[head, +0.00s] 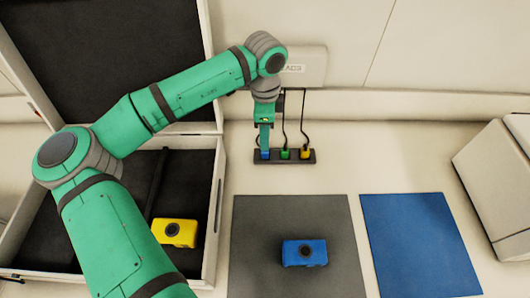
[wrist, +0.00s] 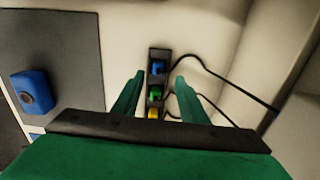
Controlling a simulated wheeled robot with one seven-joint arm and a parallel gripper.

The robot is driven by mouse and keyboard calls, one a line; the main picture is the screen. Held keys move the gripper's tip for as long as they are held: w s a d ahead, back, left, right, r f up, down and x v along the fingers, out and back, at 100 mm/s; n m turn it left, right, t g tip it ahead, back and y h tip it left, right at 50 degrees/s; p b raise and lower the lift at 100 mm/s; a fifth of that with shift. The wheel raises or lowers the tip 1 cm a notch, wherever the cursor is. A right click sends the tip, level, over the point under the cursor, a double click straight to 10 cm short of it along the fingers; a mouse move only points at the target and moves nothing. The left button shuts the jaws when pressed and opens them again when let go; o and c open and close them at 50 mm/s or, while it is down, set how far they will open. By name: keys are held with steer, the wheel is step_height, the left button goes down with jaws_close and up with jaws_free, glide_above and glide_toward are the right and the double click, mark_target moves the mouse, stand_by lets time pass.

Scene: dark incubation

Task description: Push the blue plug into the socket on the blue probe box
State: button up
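The blue plug (head: 265,154) stands at the left end of a black holder (head: 295,156) in the head view. In the wrist view the blue plug (wrist: 158,68) is at the top of the row, just beyond the fingertips. My gripper (head: 265,141) is above it, pointing down; in the wrist view its fingers (wrist: 159,77) are apart with nothing gripped. Whether the fingers touch the plug is unclear. The blue probe box (head: 292,247), with a dark round socket on it, lies on the grey mat (head: 250,225). It also shows in the wrist view (wrist: 40,84).
A green plug (head: 285,154) and a yellow plug (head: 305,153) share the holder, with dark cables to a white wall unit (head: 310,68). A yellow box (head: 165,229) is in the open case at left. A blue mat (head: 420,245) and a white box (head: 500,190) are at right.

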steer(key=shift+f, duration=0.15)
steer(key=shift+s+f, duration=0.2)
steer(key=shift+f, duration=2.35)
jaws_close()
